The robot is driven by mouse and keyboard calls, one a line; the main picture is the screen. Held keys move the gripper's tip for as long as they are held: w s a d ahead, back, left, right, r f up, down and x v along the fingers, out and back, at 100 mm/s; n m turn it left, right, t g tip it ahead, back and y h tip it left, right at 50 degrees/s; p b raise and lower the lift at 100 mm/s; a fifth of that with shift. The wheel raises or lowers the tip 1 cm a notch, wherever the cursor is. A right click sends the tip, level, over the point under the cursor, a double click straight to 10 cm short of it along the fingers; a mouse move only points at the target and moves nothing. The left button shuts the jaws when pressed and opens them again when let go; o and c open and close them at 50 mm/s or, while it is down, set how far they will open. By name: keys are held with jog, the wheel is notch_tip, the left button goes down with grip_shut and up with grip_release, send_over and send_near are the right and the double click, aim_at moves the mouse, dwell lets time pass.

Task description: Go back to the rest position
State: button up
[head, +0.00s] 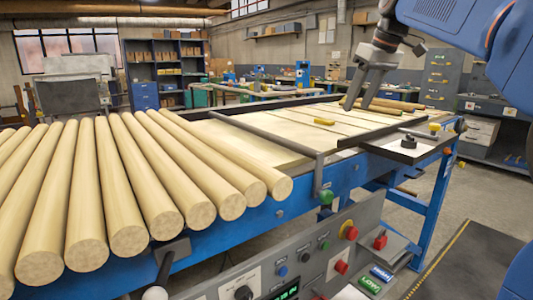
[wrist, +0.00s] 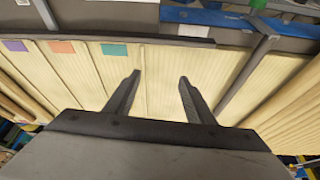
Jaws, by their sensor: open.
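My gripper (head: 357,106) hangs over the far part of the blue-framed work line (head: 292,205), fingers pointing down. In the wrist view my gripper (wrist: 160,76) has its two dark fingers apart, with nothing between them. Below them are pale wooden panels (wrist: 165,95) with thin dark seams. In the head view, turned rods (head: 392,104) lie behind the fingertips; whether the fingers touch them I cannot tell.
Thick pale dowels (head: 150,190) lie side by side at the left. A control panel (head: 300,260) fronts the line. Purple (wrist: 15,46), orange (wrist: 61,47) and teal (wrist: 113,50) patches mark the panels.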

jog(key=s+d+f+m+h, duration=0.1)
jog(key=s+f+m, duration=0.2)
jog(key=s+f, duration=1.4)
jog(key=s+d+f+m+t+h, duration=0.1)
jog(key=s+d+f+m, duration=0.1)
jog(key=s+f, duration=1.6)
jog(key=shift+d+f+m, duration=0.25)
jog(key=shift+f+m, duration=0.35)
jog(key=shift+f, duration=0.2)
